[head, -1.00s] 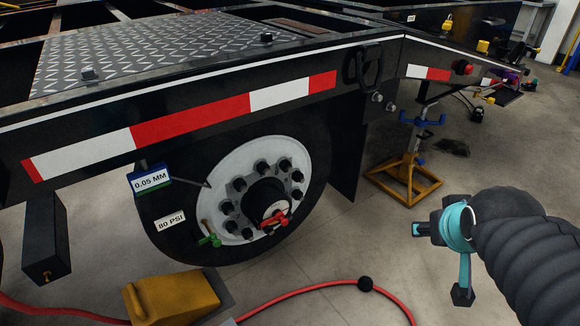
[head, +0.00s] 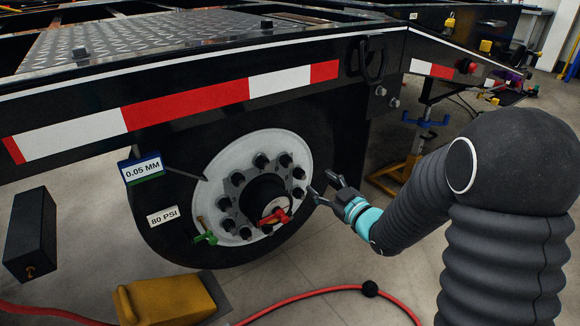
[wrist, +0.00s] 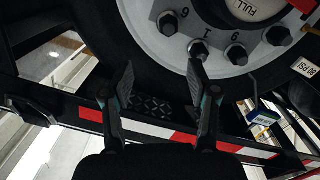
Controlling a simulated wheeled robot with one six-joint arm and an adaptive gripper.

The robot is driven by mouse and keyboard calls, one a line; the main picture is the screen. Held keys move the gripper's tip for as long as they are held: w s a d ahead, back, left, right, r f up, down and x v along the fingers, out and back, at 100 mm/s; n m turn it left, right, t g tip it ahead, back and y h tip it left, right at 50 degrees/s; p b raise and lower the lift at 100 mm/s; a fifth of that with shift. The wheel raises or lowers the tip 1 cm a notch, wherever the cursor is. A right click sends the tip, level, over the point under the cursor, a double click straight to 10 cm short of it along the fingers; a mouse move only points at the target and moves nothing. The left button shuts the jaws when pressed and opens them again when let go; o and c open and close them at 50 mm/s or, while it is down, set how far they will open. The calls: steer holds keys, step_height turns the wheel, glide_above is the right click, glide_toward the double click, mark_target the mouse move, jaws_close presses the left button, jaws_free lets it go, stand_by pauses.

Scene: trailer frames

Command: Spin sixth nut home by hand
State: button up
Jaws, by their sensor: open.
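The white wheel (head: 222,162) carries a ring of dark lug nuts around a black hub (head: 262,196). My gripper (head: 322,186) is open and empty just right of the wheel's right rim in the head view. In the wrist view my gripper's (wrist: 162,66) two fingers are spread, with their tips below the nut ring. One nut (wrist: 199,48) sits near the right fingertip, another (wrist: 168,22) is above the gap, and a third (wrist: 236,53) is farther right. Digits are marked beside the nuts; I cannot tell surely which nut is the sixth.
A red clip (head: 277,216) and a green clip (head: 205,238) are at the wheel. A 0.05 MM gauge (head: 142,169) stands at the tyre's left. The trailer's striped rail (head: 185,103) runs above. A yellow chock (head: 165,299) and red hose (head: 330,290) lie on the floor.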

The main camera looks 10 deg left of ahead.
mark_target(291, 164)
steer(key=shift+y, duration=0.4)
steer(key=x, duration=0.9)
steer(key=s+f+x, duration=0.1)
steer(key=x, duration=0.4)
steer(key=shift+w+a+r, duration=0.1)
steer(key=shift+w+a, duration=0.05)
steer(key=shift+a, duration=0.3)
jaws_close()
steer(key=shift+w+d+m, duration=0.1)
steer(key=shift+m, duration=2.1)
jaws_free()
